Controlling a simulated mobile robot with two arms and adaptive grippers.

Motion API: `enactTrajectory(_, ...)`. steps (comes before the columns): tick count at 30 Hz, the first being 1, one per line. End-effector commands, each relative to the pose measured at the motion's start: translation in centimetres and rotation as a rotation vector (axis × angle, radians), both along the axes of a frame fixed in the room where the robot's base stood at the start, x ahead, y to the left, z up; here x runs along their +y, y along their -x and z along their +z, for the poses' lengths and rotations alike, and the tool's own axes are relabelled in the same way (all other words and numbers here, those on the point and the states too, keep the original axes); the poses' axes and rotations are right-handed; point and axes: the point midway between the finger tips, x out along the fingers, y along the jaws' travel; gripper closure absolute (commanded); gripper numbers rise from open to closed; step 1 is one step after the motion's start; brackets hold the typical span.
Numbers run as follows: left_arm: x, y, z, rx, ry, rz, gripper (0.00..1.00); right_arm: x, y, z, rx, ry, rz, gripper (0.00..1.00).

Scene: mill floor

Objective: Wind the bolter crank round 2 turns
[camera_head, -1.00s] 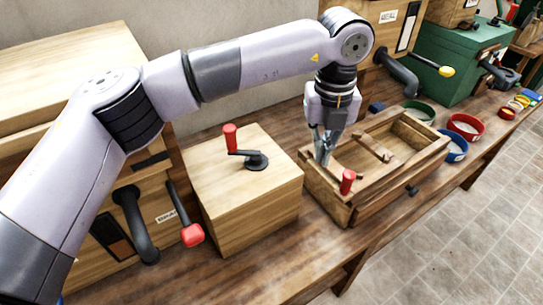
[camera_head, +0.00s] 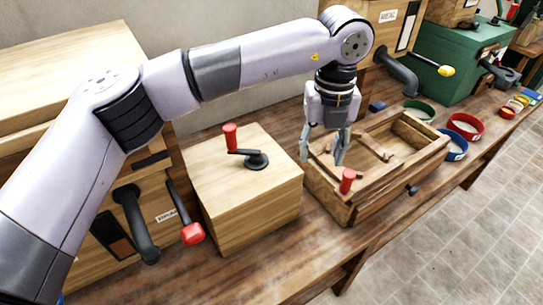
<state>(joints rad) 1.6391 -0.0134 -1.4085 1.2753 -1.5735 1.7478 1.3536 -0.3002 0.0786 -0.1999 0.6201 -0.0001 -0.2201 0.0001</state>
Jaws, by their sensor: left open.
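An open wooden box with a slatted frame inside, which looks like the bolter (camera_head: 372,205), stands on the bench right of centre. A crank with an upright red handle (camera_head: 347,181) is at its near left end; its arm is mostly hidden. My left gripper (camera_head: 322,152) points down over the box's back left corner, behind and left of the red handle. Its two fingers are spread apart with nothing seen between them. It is apart from the handle in the picture. My right gripper is not in view.
A closed wooden box (camera_head: 243,195) with a black crank and red handle (camera_head: 230,136) stands to the left. Coloured round sieves (camera_head: 465,127) lie to the right.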

Motion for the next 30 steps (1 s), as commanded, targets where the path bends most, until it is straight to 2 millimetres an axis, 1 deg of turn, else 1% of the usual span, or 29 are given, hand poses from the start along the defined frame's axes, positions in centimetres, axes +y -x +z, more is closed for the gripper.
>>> enactTrajectory(10,0.0,0.0,0.0,0.000,0.000,0.000,0.50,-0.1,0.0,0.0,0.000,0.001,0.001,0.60)
enactTrajectory(13,0.0,0.0,0.4,-0.001,0.000,0.000,0.50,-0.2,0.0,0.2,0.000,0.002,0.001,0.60)
enactTrajectory(17,0.0,0.0,1.5,-0.001,0.001,0.001,0.50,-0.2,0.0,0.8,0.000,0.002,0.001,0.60)
enactTrajectory(30,0.0,0.0,6.0,-0.001,0.000,0.000,0.50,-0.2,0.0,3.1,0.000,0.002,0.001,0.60)
